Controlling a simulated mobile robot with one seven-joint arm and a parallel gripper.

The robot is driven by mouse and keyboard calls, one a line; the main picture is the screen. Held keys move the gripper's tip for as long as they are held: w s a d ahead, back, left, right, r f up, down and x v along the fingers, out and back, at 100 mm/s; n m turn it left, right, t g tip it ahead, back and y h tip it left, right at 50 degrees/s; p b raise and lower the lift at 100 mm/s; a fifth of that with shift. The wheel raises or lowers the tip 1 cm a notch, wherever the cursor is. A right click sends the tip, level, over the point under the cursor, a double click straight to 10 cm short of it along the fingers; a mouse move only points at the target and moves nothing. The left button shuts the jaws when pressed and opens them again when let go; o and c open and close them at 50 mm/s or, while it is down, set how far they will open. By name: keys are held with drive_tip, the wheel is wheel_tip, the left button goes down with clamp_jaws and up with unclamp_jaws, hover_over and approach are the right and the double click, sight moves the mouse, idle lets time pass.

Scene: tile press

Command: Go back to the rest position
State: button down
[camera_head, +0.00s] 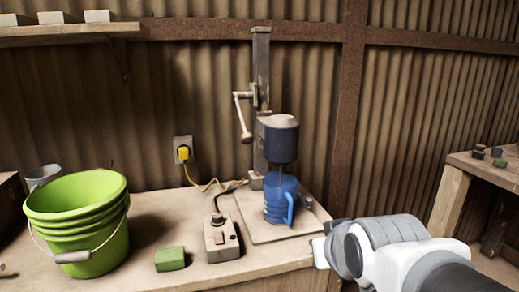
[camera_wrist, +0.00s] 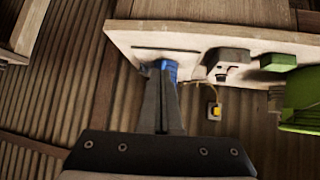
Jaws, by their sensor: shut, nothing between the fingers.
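My gripper (camera_head: 322,252) is at the right of the bench in the head view, in front of the bench's right end. In the wrist view my gripper (camera_wrist: 160,64) shows its fingers together, with nothing between them. A drill-like press (camera_head: 262,110) with a blue motor body stands on a base plate at the bench's back. A blue mug (camera_head: 279,202) stands under the press, apart from my gripper. In the wrist view the blue mug (camera_wrist: 170,69) is mostly hidden behind my fingers.
A green bucket (camera_head: 80,222) stands on the bench at left, with a green block (camera_head: 170,259) and a switch box (camera_head: 220,238) beside it. A yellow plug (camera_head: 184,153) sits in the wall. Another bench (camera_head: 487,168) with small blocks is at right. Open floor lies between the benches.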

drive_tip(key=s+d+f+m+g, duration=0.1)
drive_tip(key=s+d+g, duration=0.1)
drive_tip(key=s, duration=0.4)
drive_tip(key=s+d+f+g, duration=0.1)
drive_tip(key=s+g, duration=0.1)
drive_tip(key=s, duration=0.4)
wheel_tip(320, 180, up, 18)
drive_tip(key=p, duration=1.9)
drive_tip(key=shift+w+r, duration=0.15)
drive_tip(key=shift+w, duration=0.25)
drive_tip(key=shift+a, duration=0.1)
